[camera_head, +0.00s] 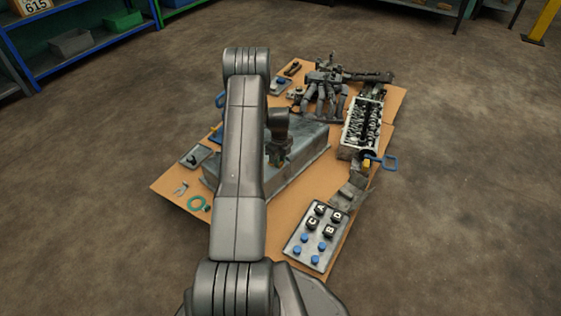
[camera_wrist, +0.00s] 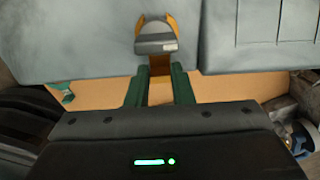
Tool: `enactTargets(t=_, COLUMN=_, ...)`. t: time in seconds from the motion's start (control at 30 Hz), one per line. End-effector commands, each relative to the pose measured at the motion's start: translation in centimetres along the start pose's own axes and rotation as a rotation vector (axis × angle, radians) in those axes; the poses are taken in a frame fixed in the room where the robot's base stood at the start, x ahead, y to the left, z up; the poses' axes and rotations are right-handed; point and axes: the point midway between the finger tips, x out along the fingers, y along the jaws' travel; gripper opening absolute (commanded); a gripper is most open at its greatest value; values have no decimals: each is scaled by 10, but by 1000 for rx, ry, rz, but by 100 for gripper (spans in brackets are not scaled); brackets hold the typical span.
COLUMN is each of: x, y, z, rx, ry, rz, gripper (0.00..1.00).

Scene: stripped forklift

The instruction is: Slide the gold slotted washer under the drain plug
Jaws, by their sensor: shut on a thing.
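In the wrist view the gold slotted washer (camera_wrist: 171,24) shows as two curved gold arms, one on each side of the grey drain plug (camera_wrist: 155,43). A gold part reaches back from below the plug to between my gripper's green fingertips (camera_wrist: 160,72), which are shut on it. The plug's head covers the middle of the washer. I cannot tell whether the washer touches the plug or how far its slot goes around the shank. In the head view my gripper (camera_head: 279,158) is small and dark by the grey pan, and the washer and plug cannot be made out.
The grey pan (camera_head: 305,160) stands on a tan board (camera_head: 245,220). A plate with lettered blocks and blue knobs (camera_head: 315,237) lies at the front right. A green ring (camera_head: 196,203) lies at the left. Engine parts (camera_head: 325,90) and a cylinder head (camera_head: 362,122) fill the back right.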

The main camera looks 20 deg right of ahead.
Motion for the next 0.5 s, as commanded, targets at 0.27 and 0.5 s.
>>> enactTargets(t=0.27, x=0, y=0, z=0, rx=0, ry=0, rz=0, gripper=46)
enactTargets(t=0.5, x=0, y=0, z=0, rx=0, ry=0, rz=0, gripper=46)
